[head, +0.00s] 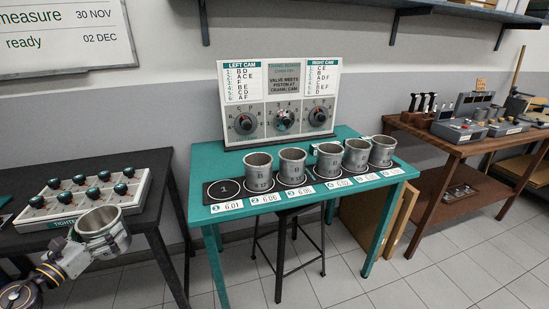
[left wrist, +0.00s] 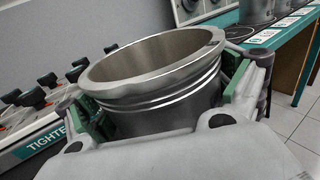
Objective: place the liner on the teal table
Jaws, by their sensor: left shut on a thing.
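My left gripper (head: 101,240) is shut on a grey metal liner (head: 98,222), an open-topped cylinder. It holds the liner roughly upright, a little tilted, in front of the dark bench and left of the teal table (head: 200,165). In the left wrist view the liner (left wrist: 155,85) fills the middle, with green finger pads on both sides of its wall. On the teal table, several similar liners (head: 258,172) stand in a row on black round spots. The leftmost spot (head: 223,190), marked 1, is bare. My right gripper is not in view.
A board with three dials (head: 283,118) stands at the back of the teal table. Number labels (head: 227,206) line its front edge. A tray with dark knobs (head: 85,200) sits on the dark bench (head: 150,170). A wooden bench (head: 450,150) with instruments stands at right.

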